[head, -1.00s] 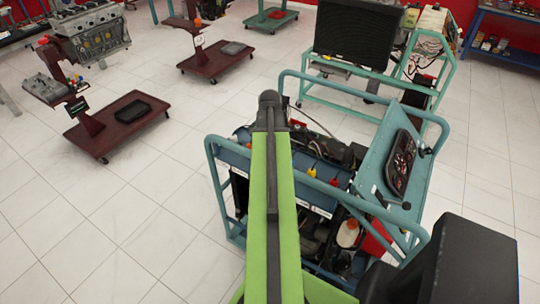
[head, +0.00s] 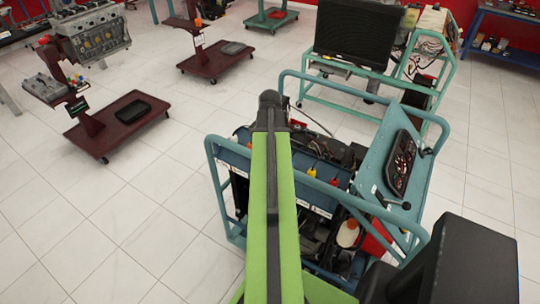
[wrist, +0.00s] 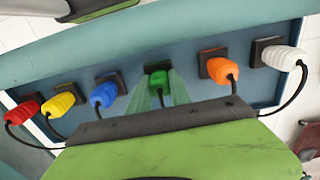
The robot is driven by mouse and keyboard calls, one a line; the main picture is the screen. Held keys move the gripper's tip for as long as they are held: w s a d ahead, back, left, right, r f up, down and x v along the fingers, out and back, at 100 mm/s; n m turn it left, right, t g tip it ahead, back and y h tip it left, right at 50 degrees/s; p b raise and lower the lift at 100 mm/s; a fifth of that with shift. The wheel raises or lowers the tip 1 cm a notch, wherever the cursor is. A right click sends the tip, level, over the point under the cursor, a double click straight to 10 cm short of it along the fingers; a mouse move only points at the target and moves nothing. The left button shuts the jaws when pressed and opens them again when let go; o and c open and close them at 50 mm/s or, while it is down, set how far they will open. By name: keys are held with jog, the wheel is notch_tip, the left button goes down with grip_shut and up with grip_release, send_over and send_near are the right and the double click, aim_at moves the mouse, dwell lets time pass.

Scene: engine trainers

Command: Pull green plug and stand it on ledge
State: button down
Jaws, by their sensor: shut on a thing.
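The green plug (wrist: 158,81) is in the wrist view, at a black square socket in the middle of a row on a blue panel. My gripper (wrist: 162,93) has its two fingers on either side of the plug, shut on it. I cannot tell whether the plug is fully seated. A teal ledge-like strip (wrist: 215,42) runs along the panel above the sockets. In the head view my arm hides the green plug and the gripper.
A blue plug (wrist: 103,94) and an orange plug (wrist: 222,71) sit on either side, with yellow (wrist: 58,105), red (wrist: 22,112) and white (wrist: 282,57) plugs farther out. Their black cables loop close to my gripper. The teal trainer frame (head: 212,175) has rails around the engine.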

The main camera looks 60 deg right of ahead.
jog(key=shift+r, duration=0.1)
jog(key=shift+r+p, duration=2.95)
jog(key=shift+p, duration=0.1)
